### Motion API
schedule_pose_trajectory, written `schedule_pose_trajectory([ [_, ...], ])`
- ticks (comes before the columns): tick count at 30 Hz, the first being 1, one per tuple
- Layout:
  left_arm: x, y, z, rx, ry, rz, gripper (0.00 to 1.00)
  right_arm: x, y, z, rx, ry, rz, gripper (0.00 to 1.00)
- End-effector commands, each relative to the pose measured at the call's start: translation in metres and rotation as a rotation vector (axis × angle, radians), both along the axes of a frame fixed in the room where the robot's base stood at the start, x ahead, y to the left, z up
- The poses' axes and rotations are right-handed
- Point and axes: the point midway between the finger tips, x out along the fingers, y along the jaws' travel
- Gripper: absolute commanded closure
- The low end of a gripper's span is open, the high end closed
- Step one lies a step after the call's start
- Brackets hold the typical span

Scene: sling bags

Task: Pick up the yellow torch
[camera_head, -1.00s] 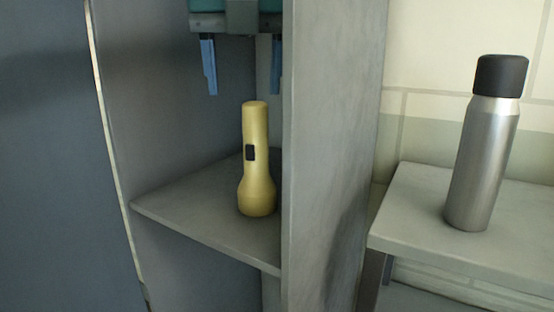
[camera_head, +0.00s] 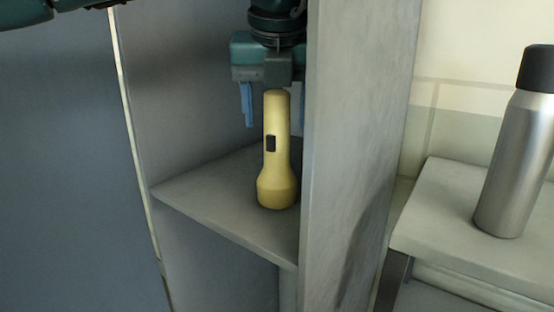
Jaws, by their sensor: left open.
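The yellow torch (camera_head: 277,165) stands upright on a grey shelf (camera_head: 215,195), its wide end down and a black switch on its side. My left gripper (camera_head: 275,108) points straight down over the torch. It is open, with one blue finger to the left of the torch's upper end and the other to the right, partly hidden by the side panel. My right gripper is not in view.
A grey upright panel (camera_head: 355,150) stands close to the right of the torch. Beyond it, a steel bottle with a black cap (camera_head: 515,155) stands on a light ledge (camera_head: 440,215). The shelf is bare to the torch's left.

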Motion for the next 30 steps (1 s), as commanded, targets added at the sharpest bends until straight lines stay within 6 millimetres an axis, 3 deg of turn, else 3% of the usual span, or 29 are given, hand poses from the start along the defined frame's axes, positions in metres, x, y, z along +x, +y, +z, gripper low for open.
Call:
schedule_pose_trajectory([
  [4, 0.0, 0.0, 0.0, 0.0, 0.0, 0.0, 0.4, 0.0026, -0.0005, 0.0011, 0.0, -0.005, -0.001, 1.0],
  [26, -0.0001, -0.0001, 0.0003, 0.001, 0.0, 0.0, 1.0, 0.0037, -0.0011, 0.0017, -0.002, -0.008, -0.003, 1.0],
  [30, 0.0, 0.0, 0.0009, 0.0, -0.001, 0.0, 1.0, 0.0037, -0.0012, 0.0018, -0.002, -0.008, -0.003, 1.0],
])
